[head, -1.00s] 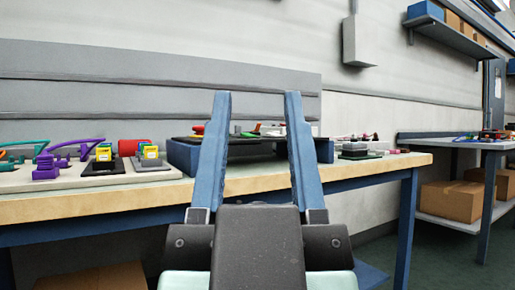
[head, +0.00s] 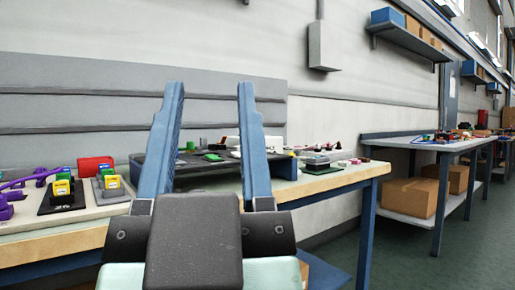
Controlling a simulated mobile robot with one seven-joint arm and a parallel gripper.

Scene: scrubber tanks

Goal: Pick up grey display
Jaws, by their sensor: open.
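My gripper (head: 210,90) is open and empty, with its two blue fingers apart and pointing forward over the front edge of the workbench (head: 330,184). Between and behind the fingers stands a dark blue-grey raised stand (head: 283,166) with small parts on it, including green pieces (head: 212,157). A small grey boxy item (head: 317,161) on a green base sits to the right of the stand; I cannot tell whether it is the grey display. No other thing is clearly the grey display, and the fingers hide part of the stand.
A second bench (head: 430,144) with cardboard boxes (head: 408,197) stands to the right. Open floor (head: 400,255) lies between.

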